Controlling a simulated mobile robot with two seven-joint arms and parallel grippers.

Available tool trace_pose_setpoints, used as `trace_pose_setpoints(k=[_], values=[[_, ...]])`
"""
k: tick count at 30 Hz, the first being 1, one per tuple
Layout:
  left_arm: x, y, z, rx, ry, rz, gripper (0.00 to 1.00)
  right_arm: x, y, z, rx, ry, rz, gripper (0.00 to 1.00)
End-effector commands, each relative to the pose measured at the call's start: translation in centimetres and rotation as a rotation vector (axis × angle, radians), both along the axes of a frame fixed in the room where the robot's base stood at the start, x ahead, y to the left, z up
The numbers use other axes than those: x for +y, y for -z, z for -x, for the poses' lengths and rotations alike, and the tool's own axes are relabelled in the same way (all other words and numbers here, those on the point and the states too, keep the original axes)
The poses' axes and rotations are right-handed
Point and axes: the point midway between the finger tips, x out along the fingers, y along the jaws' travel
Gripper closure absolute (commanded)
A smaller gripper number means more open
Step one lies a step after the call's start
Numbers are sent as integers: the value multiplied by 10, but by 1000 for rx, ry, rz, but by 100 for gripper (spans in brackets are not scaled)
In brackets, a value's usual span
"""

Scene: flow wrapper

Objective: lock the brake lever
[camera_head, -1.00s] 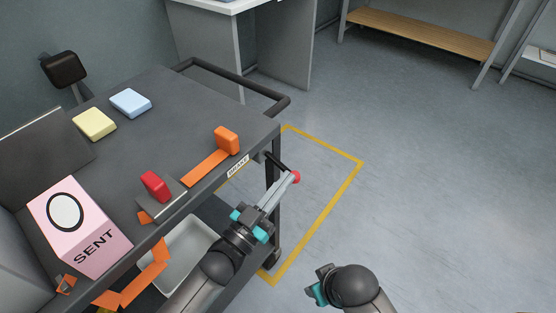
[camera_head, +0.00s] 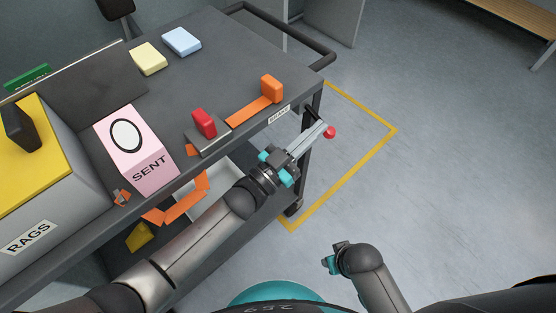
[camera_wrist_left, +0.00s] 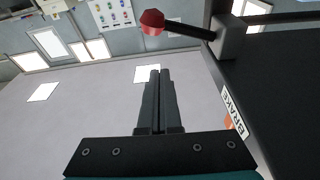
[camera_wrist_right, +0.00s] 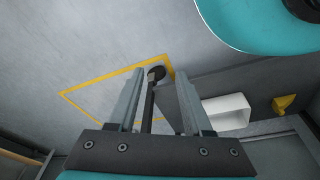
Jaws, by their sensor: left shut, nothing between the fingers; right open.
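The brake lever is a dark rod with a red ball knob (camera_head: 330,132), at the cart's corner beside the BRAKE label (camera_head: 279,115).
A grey RAGS bin (camera_head: 50,215) stands at left. Yellow floor tape (camera_head: 365,155) borders open floor at right.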

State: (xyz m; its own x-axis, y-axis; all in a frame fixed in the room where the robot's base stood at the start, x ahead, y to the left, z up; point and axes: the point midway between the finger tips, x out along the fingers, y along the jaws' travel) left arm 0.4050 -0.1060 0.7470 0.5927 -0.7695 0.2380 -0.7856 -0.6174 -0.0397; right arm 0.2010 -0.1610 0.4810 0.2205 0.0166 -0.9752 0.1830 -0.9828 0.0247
Motion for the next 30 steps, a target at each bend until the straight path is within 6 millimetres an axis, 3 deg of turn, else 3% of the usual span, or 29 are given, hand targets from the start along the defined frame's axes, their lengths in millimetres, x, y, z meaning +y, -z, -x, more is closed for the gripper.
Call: trace_pose_setpoints(k=[2, 15, 30], values=[[2, -6, 0, 1, -1, -1, 100, -1, 6, 6, 14, -1, 3, 50], [67, 17, 52, 1, -1, -1, 100, -16, 38, 20, 12, -4, 19, 50], [77, 21, 60, 0, 0, 0, 100, -18, 42, 22, 10, -5, 21, 50]])
